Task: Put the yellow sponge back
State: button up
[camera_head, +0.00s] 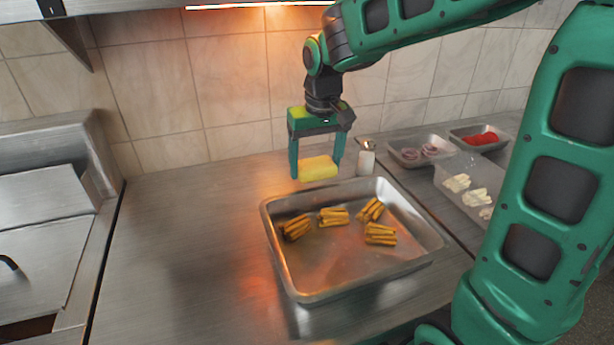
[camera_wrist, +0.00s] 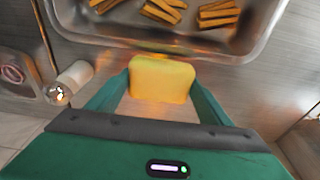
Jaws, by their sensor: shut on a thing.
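The yellow sponge (camera_head: 318,168) is a small pale-yellow block. My gripper (camera_head: 317,170) is shut on it, with one green finger on each side, and holds it above the steel counter behind the tray's back rim. In the wrist view the sponge (camera_wrist: 162,79) sits between the fingertips, and its near face shows clearly. The gap between its underside and the counter is hard to judge. No separate holder or marked place for the sponge can be made out.
A steel tray (camera_head: 296,298) with several fry bundles stands in front of the sponge. A white shaker (camera_head: 366,158) stands close right of my gripper. Containers of onion (camera_head: 425,151), red slices (camera_head: 481,138) and white pieces (camera_head: 458,183) lie farther right. The left counter (camera_head: 170,240) is clear.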

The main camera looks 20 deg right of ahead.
send_over(308, 187)
jog(key=shift+s+f, duration=0.15)
jog(key=shift+f, duration=0.35)
notch_tip(308, 187, down, 5)
jog(key=shift+f, duration=0.15)
jog(key=shift+w+f, duration=0.2)
jog(key=shift+f, duration=0.15)
jog(key=o, duration=1.1)
jog(key=shift+f, duration=0.1)
notch_tip(308, 187, up, 8)
jog(key=s, duration=0.1)
jog(key=shift+f, duration=0.15)
